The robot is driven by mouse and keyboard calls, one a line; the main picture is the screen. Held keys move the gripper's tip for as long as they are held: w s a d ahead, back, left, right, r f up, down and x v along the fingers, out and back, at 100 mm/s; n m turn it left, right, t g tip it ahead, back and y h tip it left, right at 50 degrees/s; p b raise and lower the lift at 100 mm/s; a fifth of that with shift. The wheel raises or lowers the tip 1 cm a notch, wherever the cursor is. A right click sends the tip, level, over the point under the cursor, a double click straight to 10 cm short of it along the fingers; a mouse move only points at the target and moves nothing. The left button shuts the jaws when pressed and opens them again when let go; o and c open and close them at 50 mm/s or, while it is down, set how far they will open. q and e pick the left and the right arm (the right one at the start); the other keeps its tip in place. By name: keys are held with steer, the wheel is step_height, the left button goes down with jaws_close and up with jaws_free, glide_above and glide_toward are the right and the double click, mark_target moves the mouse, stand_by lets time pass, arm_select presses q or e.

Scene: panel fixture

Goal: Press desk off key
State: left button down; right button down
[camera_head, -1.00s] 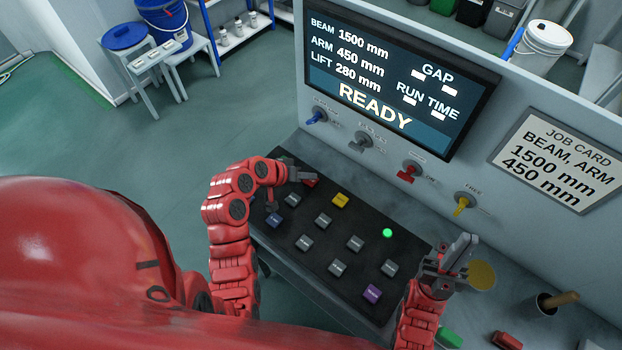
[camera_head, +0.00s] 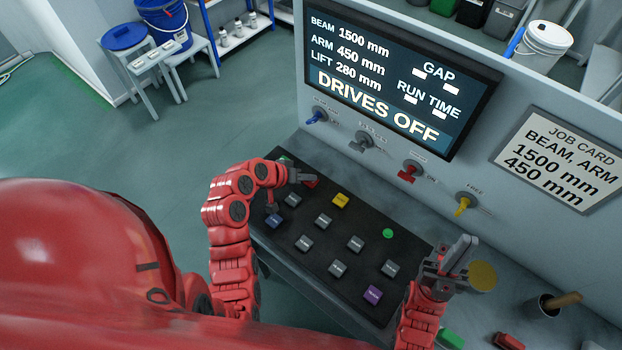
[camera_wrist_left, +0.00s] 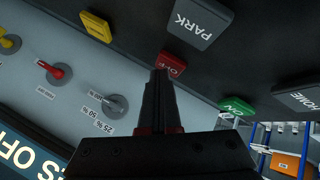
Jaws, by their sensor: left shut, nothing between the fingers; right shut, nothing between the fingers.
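The red OFF key (camera_head: 312,183) is at the far left end of the black key desk (camera_head: 325,262), partly hidden by my left gripper (camera_head: 306,178). In the left wrist view the OFF key (camera_wrist_left: 173,64) is right at the tips of my left gripper (camera_wrist_left: 160,76), which is shut and empty. The tips appear to touch or nearly touch the key. The screen (camera_head: 400,75) reads "DRIVES OFF". My right gripper (camera_head: 466,247) is shut and empty, raised at the right end of the desk.
The green ON key (camera_wrist_left: 236,106) and grey PARK key (camera_wrist_left: 200,20) flank the OFF key. Several grey, blue, yellow and purple keys cover the desk. Knobs, such as the red one (camera_head: 409,173), line the panel behind. A cup (camera_head: 549,303) stands at right.

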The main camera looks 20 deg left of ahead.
mark_target(308, 183)
arm_select(q)
steer(key=shift+r, duration=0.1)
steer(key=shift+r+p, duration=0.3)
steer(key=shift+r, duration=0.45)
steer(key=shift+r+p, duration=1.1)
steer(key=shift+r, duration=1.45)
